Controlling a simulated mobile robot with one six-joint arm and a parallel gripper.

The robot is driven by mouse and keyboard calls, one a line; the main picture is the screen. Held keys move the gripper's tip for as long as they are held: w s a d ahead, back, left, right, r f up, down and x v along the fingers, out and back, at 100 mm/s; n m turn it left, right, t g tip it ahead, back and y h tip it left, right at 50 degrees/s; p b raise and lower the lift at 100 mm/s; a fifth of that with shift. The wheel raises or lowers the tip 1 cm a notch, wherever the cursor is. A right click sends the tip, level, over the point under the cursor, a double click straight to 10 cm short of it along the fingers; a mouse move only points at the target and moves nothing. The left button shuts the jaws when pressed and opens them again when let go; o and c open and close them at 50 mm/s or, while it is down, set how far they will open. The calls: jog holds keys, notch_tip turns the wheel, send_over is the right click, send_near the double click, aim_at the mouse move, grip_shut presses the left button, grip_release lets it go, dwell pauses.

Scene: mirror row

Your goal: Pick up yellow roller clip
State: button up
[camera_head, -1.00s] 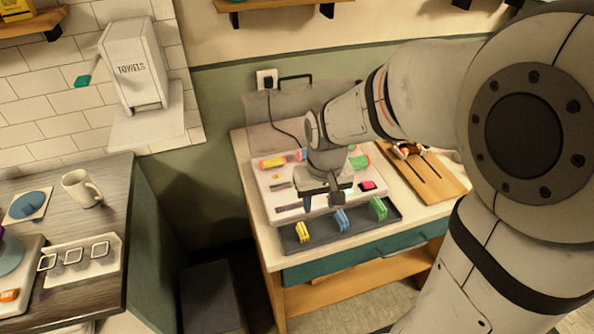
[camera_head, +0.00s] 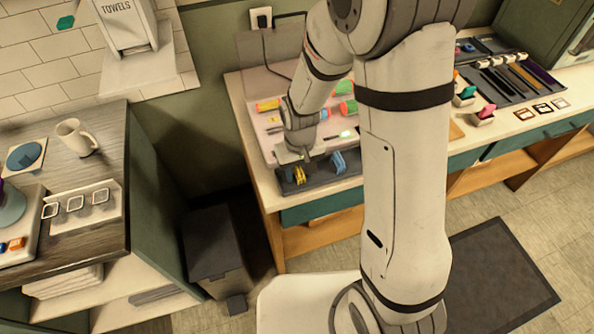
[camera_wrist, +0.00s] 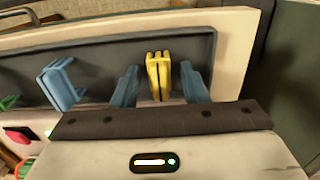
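The yellow roller clip (camera_head: 299,175) stands upright at the left end of a dark tray (camera_head: 318,183) on the counter. In the wrist view the yellow clip (camera_wrist: 159,74) is between the two blue-grey fingers of my gripper (camera_wrist: 160,90), with gaps on both sides. My gripper (camera_head: 303,160) is open and low over the tray. A blue clip (camera_head: 338,163) stands to the right of the yellow one; it also shows left of the fingers in the wrist view (camera_wrist: 60,82). A green clip (camera_wrist: 8,102) is at that view's left edge.
A pale board with coloured rollers (camera_head: 268,105) lies behind the tray. My arm hides the counter's middle. Farther right are a dark organiser (camera_head: 510,75) and small bins. A left counter holds a mug (camera_head: 77,137); a dark bin (camera_head: 212,245) stands between the counters.

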jog(key=shift+f, duration=0.1)
grip_shut()
dwell(0.4)
